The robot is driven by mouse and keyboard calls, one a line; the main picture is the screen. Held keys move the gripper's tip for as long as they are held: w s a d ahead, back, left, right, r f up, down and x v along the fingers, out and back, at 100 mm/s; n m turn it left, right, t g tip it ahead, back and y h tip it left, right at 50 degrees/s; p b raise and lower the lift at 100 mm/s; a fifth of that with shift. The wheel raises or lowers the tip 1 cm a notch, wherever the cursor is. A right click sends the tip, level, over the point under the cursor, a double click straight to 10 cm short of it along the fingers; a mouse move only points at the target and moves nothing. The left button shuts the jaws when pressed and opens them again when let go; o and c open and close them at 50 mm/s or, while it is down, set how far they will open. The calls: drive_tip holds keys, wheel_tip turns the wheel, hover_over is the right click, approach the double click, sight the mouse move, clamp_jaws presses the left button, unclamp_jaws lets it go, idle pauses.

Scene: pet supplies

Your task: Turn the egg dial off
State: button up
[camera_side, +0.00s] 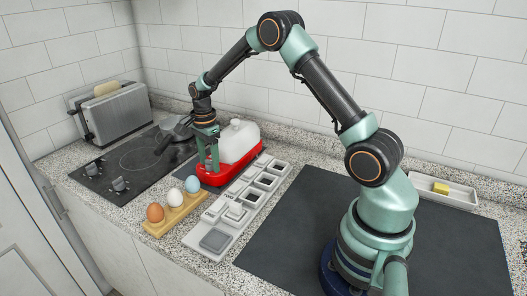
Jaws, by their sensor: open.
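A red appliance base (238,172) with a whitish domed lid (240,142) stands at the middle of the counter; it looks like an egg cooker. My gripper (208,169) points down at the left end of the red base, beside the lid. Its green fingers are open, with their tips at or just above the red surface. I cannot tell whether they touch it. I cannot make out the egg dial; the fingers may hide it. Three eggs (174,197), brown, white and blue, stand in a wooden holder (160,230) in front of the base.
A black cooktop (130,160) with two knobs (118,184) and a pan (175,127) lies to the left. A toaster (112,111) stands behind it. A white rack of compartments (227,226) lies right of the base. A dark mat (285,235) and a sponge tray (458,195) are farther right.

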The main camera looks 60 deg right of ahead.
clamp_jaws()
drive_tip(key=shift+n, duration=0.4)
drive_tip(key=n, duration=0.3)
drive_tip(key=shift+r+n, duration=0.1)
drive_tip(key=shift+n, duration=0.2)
drive_tip(key=n, duration=0.3)
drive_tip(key=shift+n, duration=0.3)
drive_tip(key=n, duration=0.4)
drive_tip(key=shift+n, duration=2.2)
